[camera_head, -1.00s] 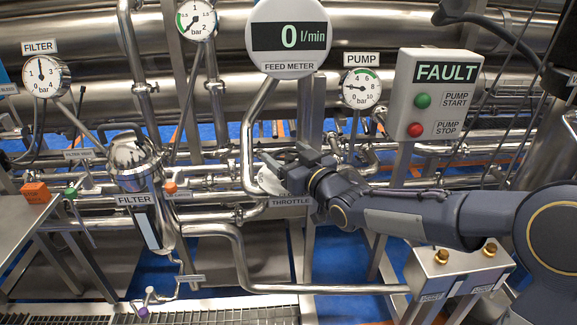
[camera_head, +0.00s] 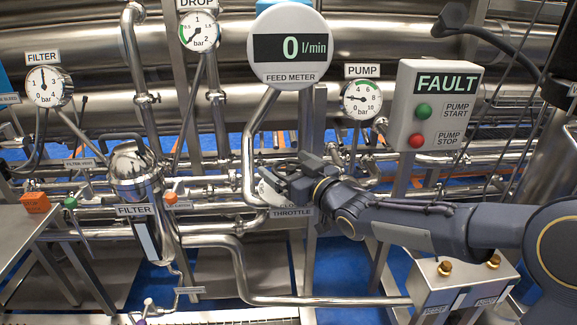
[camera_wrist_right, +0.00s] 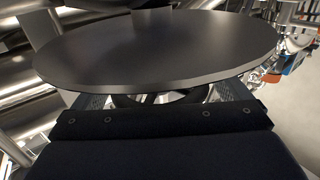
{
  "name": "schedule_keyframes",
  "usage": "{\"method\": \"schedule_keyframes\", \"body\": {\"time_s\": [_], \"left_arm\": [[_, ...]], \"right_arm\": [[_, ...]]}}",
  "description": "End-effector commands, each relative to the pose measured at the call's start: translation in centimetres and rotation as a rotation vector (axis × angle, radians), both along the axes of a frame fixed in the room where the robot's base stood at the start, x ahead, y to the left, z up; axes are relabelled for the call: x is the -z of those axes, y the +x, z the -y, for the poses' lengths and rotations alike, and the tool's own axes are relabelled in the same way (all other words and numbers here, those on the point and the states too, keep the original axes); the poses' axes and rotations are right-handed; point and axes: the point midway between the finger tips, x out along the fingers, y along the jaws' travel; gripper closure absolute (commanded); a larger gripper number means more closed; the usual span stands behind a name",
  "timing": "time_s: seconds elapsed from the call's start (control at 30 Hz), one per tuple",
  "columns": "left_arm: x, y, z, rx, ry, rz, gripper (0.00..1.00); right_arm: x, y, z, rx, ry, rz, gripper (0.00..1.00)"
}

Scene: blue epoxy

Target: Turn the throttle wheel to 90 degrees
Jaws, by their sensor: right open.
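The throttle station shows in the head view as a pale round plate (camera_head: 267,193) above the THROTTLE label (camera_head: 291,212). My right gripper (camera_head: 268,183) is in front of it and covers much of it, so the wheel's angle cannot be read. The gripper is open, with its fingers pointing left. In the right wrist view a large dark disc (camera_wrist_right: 160,45) spans the picture close to the gripper, and part of a dark ring (camera_wrist_right: 160,98) shows below it between the fingers. I cannot tell whether the fingers touch the wheel. My left gripper is out of view.
The feed meter (camera_head: 290,47) reads 0 l/min. The FAULT box (camera_head: 433,105) with green and red buttons stands at the right. A filter housing (camera_head: 136,175) stands left.

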Motion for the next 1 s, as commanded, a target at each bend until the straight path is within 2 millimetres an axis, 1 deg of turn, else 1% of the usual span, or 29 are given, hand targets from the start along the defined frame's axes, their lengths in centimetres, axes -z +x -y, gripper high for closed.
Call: {"method": "schedule_keyframes", "body": {"time_s": [0.13, 0.4, 0.5, 0.63, 1.0], "left_arm": [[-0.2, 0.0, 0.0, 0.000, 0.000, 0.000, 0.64], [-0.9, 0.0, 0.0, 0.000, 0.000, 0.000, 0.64], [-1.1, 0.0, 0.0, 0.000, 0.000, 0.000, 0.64], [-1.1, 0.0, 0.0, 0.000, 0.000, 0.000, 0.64], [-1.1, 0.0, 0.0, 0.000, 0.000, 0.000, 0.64]], "right_arm": [[-0.1, -1.1, 0.8, 0.002, 0.000, 0.000, 0.04], [-0.2, -5.0, 3.3, 0.003, 0.001, 0.001, 0.04], [-0.1, -5.9, 3.9, 0.002, 0.000, 0.001, 0.04], [0.0, -6.5, 4.2, 0.001, 0.000, 0.000, 0.04], [0.0, -6.5, 4.2, 0.000, 0.001, 0.001, 0.04]]}}
